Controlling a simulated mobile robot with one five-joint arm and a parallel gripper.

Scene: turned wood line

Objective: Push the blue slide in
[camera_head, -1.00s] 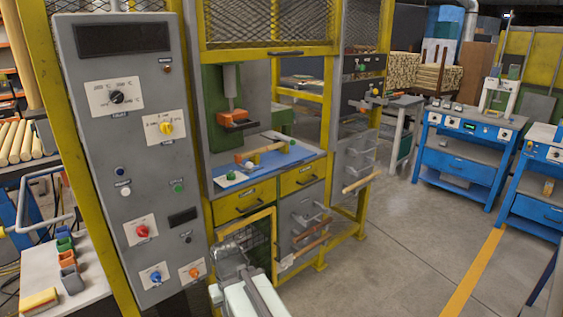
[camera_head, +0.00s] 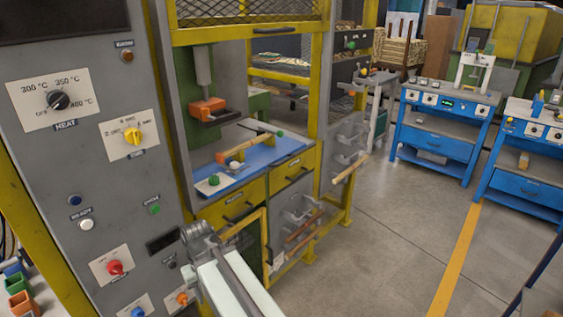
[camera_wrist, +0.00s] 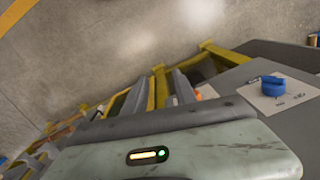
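A flat blue surface (camera_head: 248,156) lies in the bay of the yellow-framed machine, in the head view. It is the only blue slide-like part I see in that bay; whether it is slid in or out I cannot tell. A wooden bar (camera_head: 243,149) and a white plate with a green knob (camera_head: 214,181) are on it. My gripper (camera_head: 198,236) is at the end of my arm, low in front of the machine and apart from the blue surface.
A grey control panel (camera_head: 92,185) with knobs and buttons stands close on the left. An orange press head (camera_head: 208,110) hangs over the blue surface. Yellow drawers (camera_head: 238,205) are below. Blue benches (camera_head: 437,147) stand at the right; the grey floor (camera_head: 390,245) between is clear.

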